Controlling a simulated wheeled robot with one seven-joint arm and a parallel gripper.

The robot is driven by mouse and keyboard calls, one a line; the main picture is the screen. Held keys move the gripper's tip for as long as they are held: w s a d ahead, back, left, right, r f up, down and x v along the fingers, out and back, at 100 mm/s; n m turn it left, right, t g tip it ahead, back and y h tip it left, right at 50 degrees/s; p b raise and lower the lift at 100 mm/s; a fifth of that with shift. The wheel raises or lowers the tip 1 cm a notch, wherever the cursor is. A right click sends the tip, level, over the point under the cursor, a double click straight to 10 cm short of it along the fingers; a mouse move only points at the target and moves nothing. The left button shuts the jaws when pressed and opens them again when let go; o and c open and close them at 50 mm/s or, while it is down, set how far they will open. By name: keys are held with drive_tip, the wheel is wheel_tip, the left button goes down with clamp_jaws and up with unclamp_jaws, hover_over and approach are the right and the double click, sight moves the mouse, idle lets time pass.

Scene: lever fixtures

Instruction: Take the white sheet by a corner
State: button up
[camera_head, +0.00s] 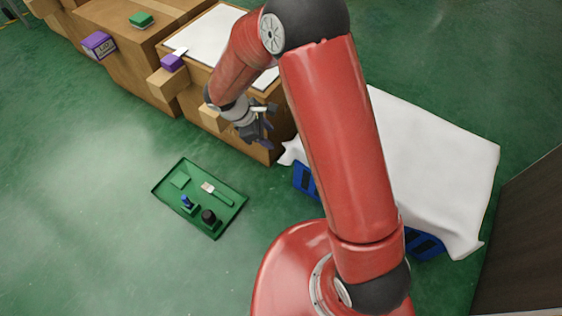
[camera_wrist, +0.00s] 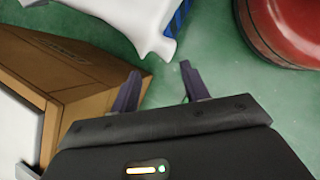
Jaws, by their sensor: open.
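A white sheet (camera_head: 440,150) lies draped over a blue crate (camera_head: 303,180) at the right in the head view, partly hidden behind my arm. One corner of it hangs out at the crate's left side. In the wrist view the sheet (camera_wrist: 120,12) shows at the top, its corner hanging down just beyond my fingertips. My gripper (camera_wrist: 160,71) is open and empty, with the corner roughly in line with the gap between the fingers and apart from them. In the head view my gripper (camera_head: 264,138) is beside the cardboard box, up and left of that corner.
A cardboard box (camera_head: 258,146) with a flat white top (camera_head: 212,35) stands close to my gripper; it also shows at the left of the wrist view (camera_wrist: 75,90). A green tray (camera_head: 166,197) with small items lies on the floor. More boxes line the upper left. Green floor is open at left.

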wheel_tip(320, 180, down, 14)
drive_tip(key=d+n+b, duration=0.1)
drive_tip(key=d+b, duration=0.1)
drive_tip(key=b, duration=0.4)
drive_tip(key=shift+w+d+n+b, duration=0.2)
drive_tip(key=shift+d+n+b, duration=0.1)
drive_tip(key=shift+d+n, duration=0.1)
drive_tip(key=shift+c, duration=0.3)
clamp_jaws()
